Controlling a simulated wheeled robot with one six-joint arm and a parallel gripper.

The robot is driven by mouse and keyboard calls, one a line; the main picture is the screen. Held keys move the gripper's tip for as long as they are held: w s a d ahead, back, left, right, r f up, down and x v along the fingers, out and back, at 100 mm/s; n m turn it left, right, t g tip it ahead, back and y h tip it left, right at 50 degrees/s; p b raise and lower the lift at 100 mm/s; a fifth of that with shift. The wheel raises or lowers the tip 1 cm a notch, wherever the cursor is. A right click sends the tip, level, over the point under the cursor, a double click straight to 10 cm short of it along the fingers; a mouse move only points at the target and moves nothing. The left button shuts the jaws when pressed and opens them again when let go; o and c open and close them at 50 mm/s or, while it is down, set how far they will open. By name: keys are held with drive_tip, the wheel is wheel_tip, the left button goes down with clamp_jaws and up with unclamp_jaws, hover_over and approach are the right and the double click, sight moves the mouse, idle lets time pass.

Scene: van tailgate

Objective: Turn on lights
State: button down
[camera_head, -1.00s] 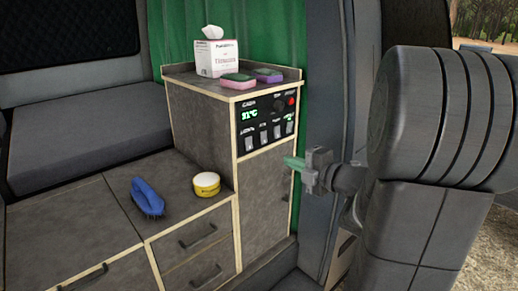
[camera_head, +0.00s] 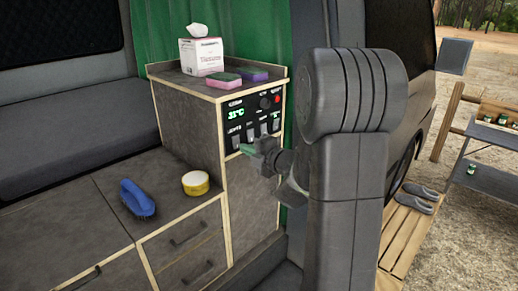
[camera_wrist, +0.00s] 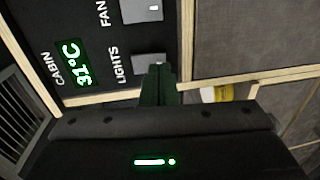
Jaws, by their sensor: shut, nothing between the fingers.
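The black control panel (camera_head: 252,103) is on the upper front of the grey cabinet and shows a green 31°C. The LIGHTS switch (camera_wrist: 148,60) is a grey rocker beside its label in the wrist view; in the head view it is the leftmost rocker (camera_head: 236,142). My gripper (camera_head: 246,149) is shut and empty, its green fingertips at the panel's lower edge, just below that switch. In the wrist view the fingertips (camera_wrist: 157,76) overlap the switch's edge. I cannot tell whether they touch it. The FAN switch (camera_wrist: 141,10) is beside it.
A tissue box (camera_head: 201,56), a pink-and-green sponge (camera_head: 222,81) and a purple one (camera_head: 254,74) sit on the cabinet. A blue brush (camera_head: 137,197) and a yellow tin (camera_head: 195,183) lie on the lower counter. Slippers (camera_head: 420,197) rest on slats outside.

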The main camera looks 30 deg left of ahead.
drive_tip(key=shift+w+a, duration=0.2)
drive_tip(key=shift+a, duration=0.5)
drive_tip(key=shift+f, duration=0.25)
drive_tip(key=shift+a+r+b, duration=0.1)
drive_tip(key=shift+b, duration=0.9)
